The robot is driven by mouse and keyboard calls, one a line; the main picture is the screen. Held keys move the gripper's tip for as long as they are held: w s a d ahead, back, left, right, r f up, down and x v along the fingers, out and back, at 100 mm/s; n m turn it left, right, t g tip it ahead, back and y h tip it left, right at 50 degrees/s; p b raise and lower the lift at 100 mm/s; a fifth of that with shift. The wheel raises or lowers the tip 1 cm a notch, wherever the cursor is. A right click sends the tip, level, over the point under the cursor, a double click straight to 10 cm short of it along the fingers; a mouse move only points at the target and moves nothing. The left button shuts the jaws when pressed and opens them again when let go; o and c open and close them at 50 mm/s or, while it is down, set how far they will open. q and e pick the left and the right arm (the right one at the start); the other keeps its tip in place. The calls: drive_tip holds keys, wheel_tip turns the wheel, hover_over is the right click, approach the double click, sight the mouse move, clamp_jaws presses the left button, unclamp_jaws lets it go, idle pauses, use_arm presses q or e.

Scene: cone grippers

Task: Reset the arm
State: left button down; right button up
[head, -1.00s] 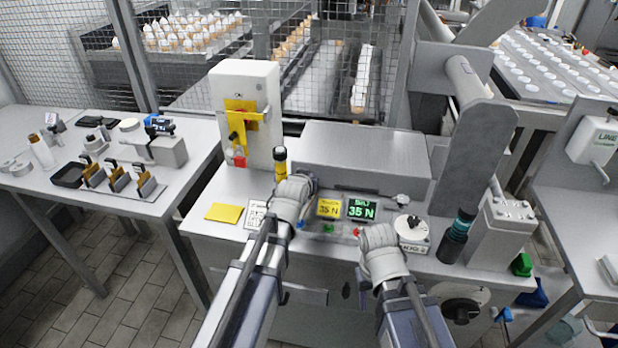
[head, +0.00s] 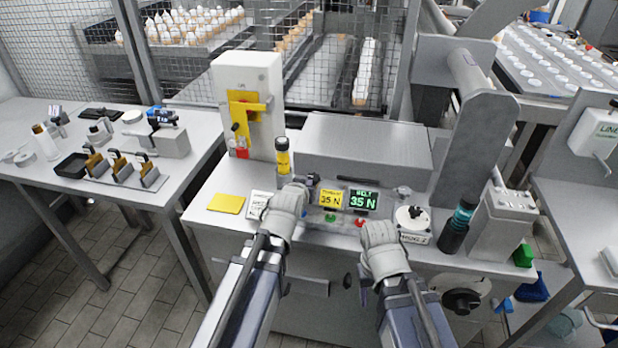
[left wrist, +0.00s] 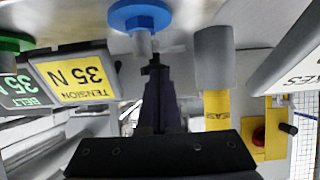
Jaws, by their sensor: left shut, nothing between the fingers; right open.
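My left gripper (head: 308,184) is at the bench's control panel, left of the yellow tension display (head: 330,199). The left wrist view, which looks upside down, shows its dark fingers (left wrist: 153,68) shut and empty, close to the shaft of a blue knob (left wrist: 138,16). I cannot tell if they touch it. My right gripper (head: 364,290) hangs at the bench's front edge, below the red button (head: 360,222).
A green belt display (head: 363,201) reads 35 N, as does the tension display. A black-capped yellow cylinder (head: 283,160) stands behind my left gripper, before a white cabinet (head: 262,80). A dark bottle (head: 453,236) and a dial (head: 411,217) are at right.

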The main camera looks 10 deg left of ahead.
use_arm(q)
drive_tip(key=shift+s+f, duration=0.65)
drive_tip(key=shift+s, duration=0.2)
use_arm(e)
drive_tip(key=shift+s+f, duration=0.25)
drive_tip(key=shift+f, duration=0.4)
